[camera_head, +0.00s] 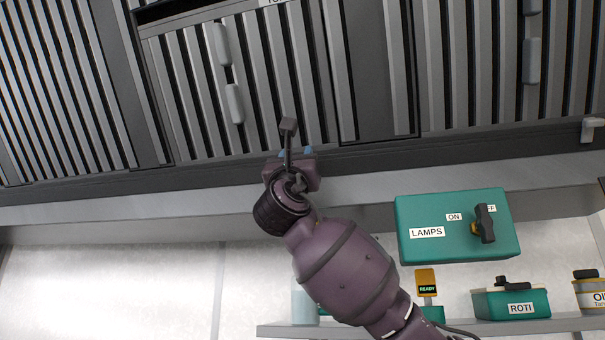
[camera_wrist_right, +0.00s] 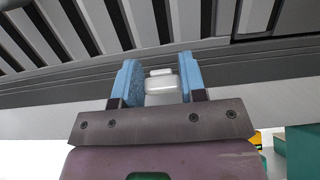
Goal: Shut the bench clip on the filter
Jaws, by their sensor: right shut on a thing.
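The filter (camera_head: 185,85) is a ribbed grey panel with two light grips, set in the hood above me. A dark gap shows along its top edge in the head view. My right gripper (camera_head: 296,155) is raised to the hood's front lip, below the filter's lower edge. In the right wrist view its blue fingers (camera_wrist_right: 160,80) are shut on a small pale grey clip (camera_wrist_right: 162,84) at the lip. My forearm and hand hide the clip in the head view. I cannot tell whether the clip is latched. My left gripper is not in view.
Another pale clip (camera_head: 593,128) sits on the lip at far right. A green LAMPS switch box (camera_head: 430,245) hangs right of my arm. The wall at left is clear.

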